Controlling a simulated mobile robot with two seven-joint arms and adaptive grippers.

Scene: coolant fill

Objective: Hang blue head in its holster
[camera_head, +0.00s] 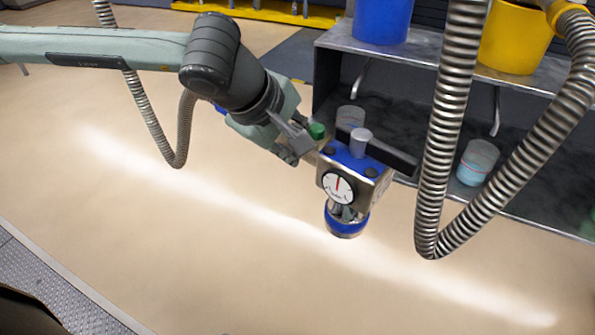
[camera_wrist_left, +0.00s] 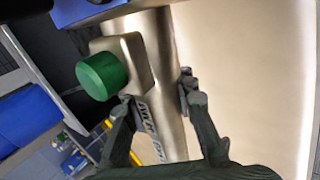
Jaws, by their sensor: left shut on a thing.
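The blue head (camera_head: 348,180) is a metal block with a blue top, a round white gauge with a red needle, and a blue ring around its downward outlet. It hangs in the air in front of the shelf unit. My left gripper (camera_head: 302,145) is shut on its metal tube, to the left of the block. In the left wrist view the fingers (camera_wrist_left: 158,106) stand on both sides of the tube (camera_wrist_left: 160,60), close to a green button (camera_wrist_left: 102,76). I cannot make out which part is the holster. My right gripper is out of view.
The metal shelf (camera_head: 425,58) carries a blue container (camera_head: 382,18) and a yellow container (camera_head: 515,38). A clear beaker of light blue liquid (camera_head: 477,163) stands below. A thick ribbed hose (camera_head: 447,130) loops down in front at the right. The floor (camera_head: 200,240) is clear.

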